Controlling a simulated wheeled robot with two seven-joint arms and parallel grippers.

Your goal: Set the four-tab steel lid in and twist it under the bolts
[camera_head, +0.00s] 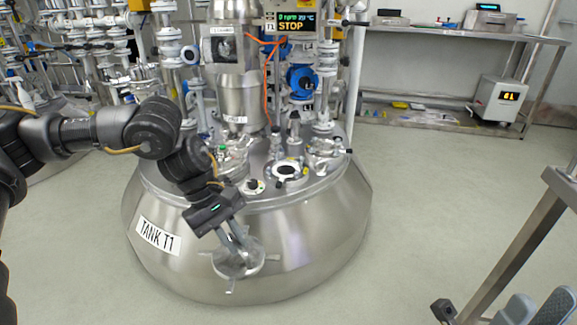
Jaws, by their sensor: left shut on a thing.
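The steel lid (238,262), a round disc with tabs sticking out from its rim, is held by my left gripper (236,243). The gripper is shut on it and points downward. The lid shows in front of the near flank of the steel tank T1 (320,245), below the edge of its top. A round port with a pale ring and dark opening (287,170) is on the tank top, behind and right of the lid. The bolts are too small to tell apart.
Several fittings, such as a clamped glass port (325,150), and a small capped port (253,186) crowd the tank top. A steel mixer column (236,90) rises behind. A steel frame (515,250) stands at the lower right. The floor (440,185) right of the tank is clear.

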